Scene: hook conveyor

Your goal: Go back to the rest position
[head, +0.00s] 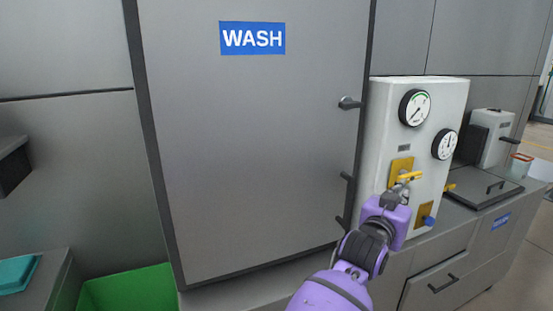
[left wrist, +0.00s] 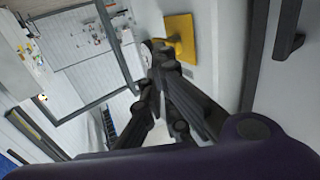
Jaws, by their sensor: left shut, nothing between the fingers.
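My purple left arm reaches up from the bottom of the head view. Its left gripper (head: 404,186) is shut and empty, in front of the white control panel (head: 385,118). The fingertips are close to the yellow lever (head: 409,176) on its yellow plate; I cannot tell whether they touch. In the left wrist view the dark fingers (left wrist: 160,55) are together, with a yellow plate (left wrist: 180,38) just beyond them. My right gripper is in neither view.
The grey WASH door (head: 250,150) with its side handles stands left of the panel. The panel carries two round gauges (head: 414,107) and a blue knob (head: 429,221). A counter with a dark lid (head: 486,187) is at right. A green bin (head: 130,290) sits lower left.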

